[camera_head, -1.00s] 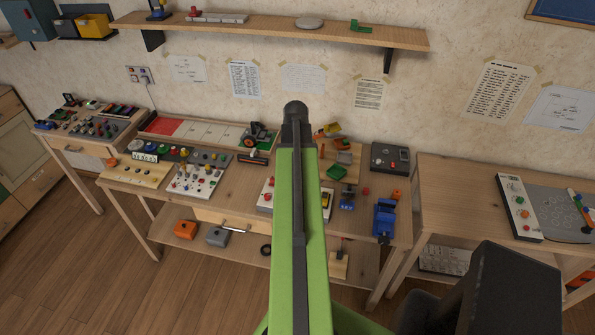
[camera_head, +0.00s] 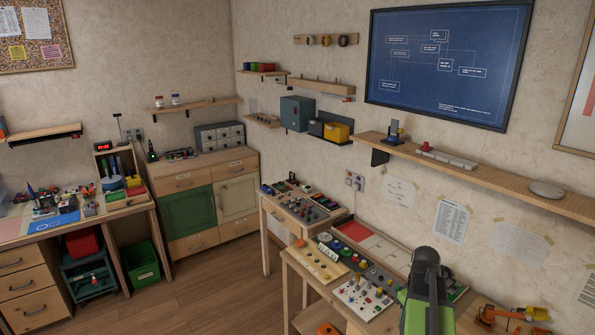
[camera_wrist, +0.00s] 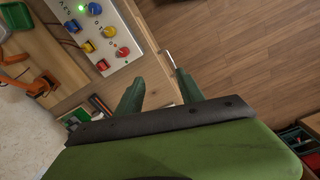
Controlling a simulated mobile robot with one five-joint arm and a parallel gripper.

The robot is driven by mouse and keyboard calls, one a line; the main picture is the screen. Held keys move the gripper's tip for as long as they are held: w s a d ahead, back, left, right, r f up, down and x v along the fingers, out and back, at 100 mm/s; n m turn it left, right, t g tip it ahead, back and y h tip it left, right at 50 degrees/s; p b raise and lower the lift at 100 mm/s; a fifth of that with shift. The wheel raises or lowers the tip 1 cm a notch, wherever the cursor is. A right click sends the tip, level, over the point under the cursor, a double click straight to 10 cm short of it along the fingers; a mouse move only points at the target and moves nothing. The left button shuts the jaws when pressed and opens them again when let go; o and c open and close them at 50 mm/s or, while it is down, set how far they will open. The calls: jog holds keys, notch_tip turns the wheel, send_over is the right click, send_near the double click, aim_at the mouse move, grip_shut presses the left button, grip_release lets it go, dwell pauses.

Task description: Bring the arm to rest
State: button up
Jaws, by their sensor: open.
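In the wrist view my gripper (camera_wrist: 160,85) shows as two dark green fingers spread apart, with nothing between them. Beyond them are the wooden floor and a table edge. In the head view my green and black arm stands at the lower right, in front of the workbench (camera_head: 330,293). The fingers are not visible in the head view.
A white panel with knobs (camera_wrist: 100,35) lies on a bench in the wrist view. In the head view a long shelf (camera_head: 480,175) is on the right wall. A cabinet (camera_head: 190,200) stands in the corner. Open floor (camera_head: 215,290) lies at lower centre.

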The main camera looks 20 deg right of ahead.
jog(key=w+a+f, duration=0.1)
jog(key=w+a, duration=0.2)
jog(key=a, duration=1.5)
jog(key=w+a+b, duration=0.1)
jog(key=w+a, duration=0.3)
jog(key=a, duration=1.5)
jog(key=shift+w+a+f, duration=0.15)
jog(key=shift+a+f, duration=0.15)
jog(key=shift+f, duration=0.1)
jog(key=shift+c, duration=0.4)
